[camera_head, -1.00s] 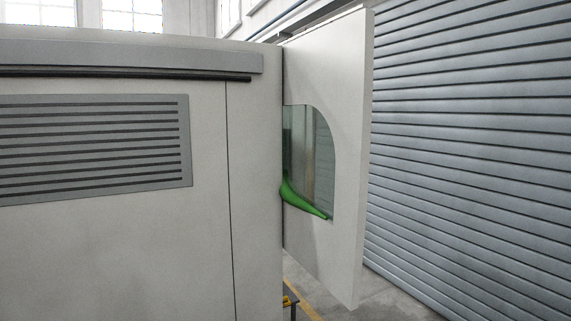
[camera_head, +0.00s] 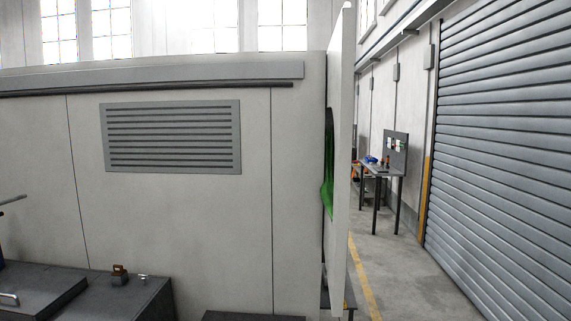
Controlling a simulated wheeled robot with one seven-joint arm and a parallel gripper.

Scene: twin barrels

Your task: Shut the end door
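The end door (camera_head: 340,170) is a pale panel at the right end of a large pale machine housing (camera_head: 190,220). In the head view I see it nearly edge-on. It stands open, sticking out past the housing's corner. A green curved part (camera_head: 327,185) shows in the narrow strip between the housing's corner and the door, by the door's window. Most of the door's face and its far side are hidden from this angle. My gripper is not in view.
A grey roller shutter (camera_head: 505,150) fills the right. Beyond the door, a workbench (camera_head: 383,170) stands by the wall. The floor (camera_head: 415,275) between door and shutter is clear, with a yellow line (camera_head: 364,285). Dark grey blocks (camera_head: 115,300) stand at the lower left.

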